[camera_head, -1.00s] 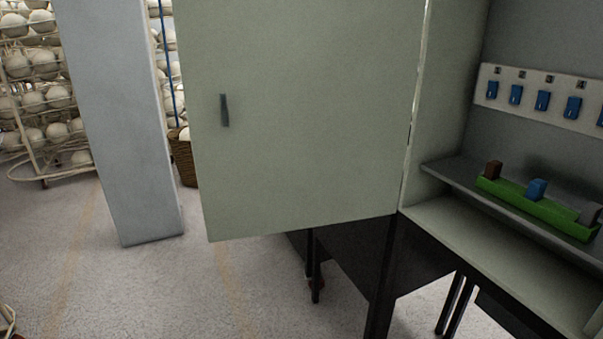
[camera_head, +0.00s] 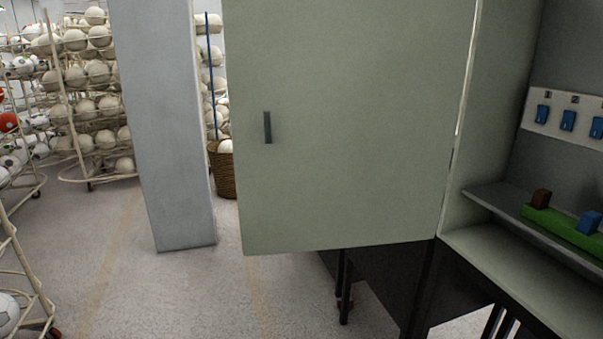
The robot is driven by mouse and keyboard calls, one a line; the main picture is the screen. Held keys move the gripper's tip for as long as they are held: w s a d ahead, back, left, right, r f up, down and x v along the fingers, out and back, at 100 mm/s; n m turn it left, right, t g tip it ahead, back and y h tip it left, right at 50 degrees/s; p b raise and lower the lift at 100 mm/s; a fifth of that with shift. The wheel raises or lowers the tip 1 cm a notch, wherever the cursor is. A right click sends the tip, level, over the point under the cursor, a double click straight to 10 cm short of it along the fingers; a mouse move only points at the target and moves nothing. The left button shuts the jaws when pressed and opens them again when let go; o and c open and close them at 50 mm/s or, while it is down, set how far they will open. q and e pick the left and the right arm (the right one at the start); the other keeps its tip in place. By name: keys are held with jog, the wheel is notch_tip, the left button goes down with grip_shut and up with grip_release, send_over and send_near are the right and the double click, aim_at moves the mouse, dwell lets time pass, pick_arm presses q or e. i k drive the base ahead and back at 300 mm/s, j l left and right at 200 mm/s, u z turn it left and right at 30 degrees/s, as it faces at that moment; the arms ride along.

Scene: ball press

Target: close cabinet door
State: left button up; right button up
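The cabinet door (camera_head: 350,150) is a pale grey-green panel standing wide open to the left of the cabinet. A dark vertical handle (camera_head: 267,127) sits near its left edge. The hinge side runs along the cabinet's left wall (camera_head: 485,130). The open cabinet shows a row of blue switches on a white strip (camera_head: 555,120) and a shelf (camera_head: 505,205). A green rail (camera_head: 570,227) with a brown block and a blue block lies on the shelf. Neither of my grippers is in view.
A grey pillar (camera_head: 165,130) stands left of the door. Racks of balls (camera_head: 95,90) and a wicker basket (camera_head: 224,172) are behind. A cart with a ball (camera_head: 8,312) is at the left edge. The floor (camera_head: 180,290) before the pillar is clear. Dark legs (camera_head: 418,290) support the cabinet.

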aim_at(363, 98)
jog(key=i+j+z, duration=0.7)
jog(key=j+z, duration=0.3)
jog(key=i+j+z, duration=0.2)
jog(key=j+z, duration=0.75)
jog(key=j, duration=0.2)
jog(key=j+z, duration=0.5)
jog(key=j, duration=0.2)
jog(key=k+j+z, duration=0.15)
jog(key=j+z, duration=0.35)
jog(key=j, duration=0.15)
jog(key=i+j+z, duration=0.25)
jog(key=j+z, duration=0.25)
jog(key=j, duration=0.15)
jog(key=k+j+z, duration=0.15)
jog(key=j, duration=0.15)
jog(key=k+j+z, duration=0.15)
jog(key=j, duration=0.2)
